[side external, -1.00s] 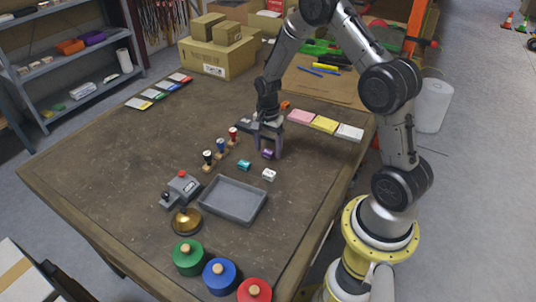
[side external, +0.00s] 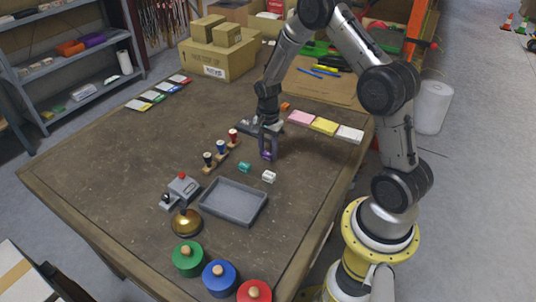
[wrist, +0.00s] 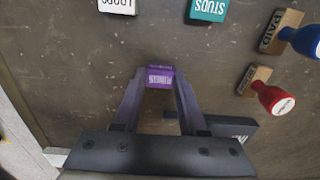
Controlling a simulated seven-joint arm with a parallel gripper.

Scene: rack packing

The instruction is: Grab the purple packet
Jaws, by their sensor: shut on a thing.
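The purple packet (side external: 267,155) is a small block with white lettering on its label. In the wrist view the purple packet (wrist: 159,77) sits between my two fingertips, which touch it on both sides. My gripper (side external: 268,151) is shut on it, low over the table near its middle right. I cannot tell whether the packet is still resting on the table.
A teal packet (side external: 244,167) and a white packet (side external: 269,176) lie nearby, with an empty grey tray (side external: 233,202) in front of them. Stamps (side external: 221,147) stand in a row to the left. Coloured pads (side external: 323,125) lie to the right.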

